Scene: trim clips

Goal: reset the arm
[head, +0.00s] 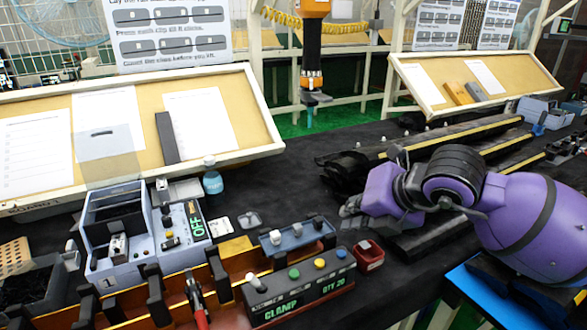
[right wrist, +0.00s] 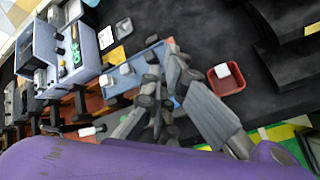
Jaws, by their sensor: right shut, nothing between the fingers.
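My right arm is purple and comes in from the right in the head view. Its gripper (head: 350,208) hangs above the dark table, left of the long dark trim pieces (head: 440,145). In the right wrist view the gripper (right wrist: 166,75) has its grey fingers together with nothing between them. It overlaps the blue tray (right wrist: 130,72) and part of the clamp box in that view. My left gripper does not show in the head view.
A small red bin (head: 368,255) with a pale item stands below my right gripper. The dark clamp box (head: 300,287) with coloured buttons and a blue-grey tray (head: 297,237) stand to its left. A blue-grey unit (head: 118,235) stands at the left. Bare dark table (head: 285,180) lies between.

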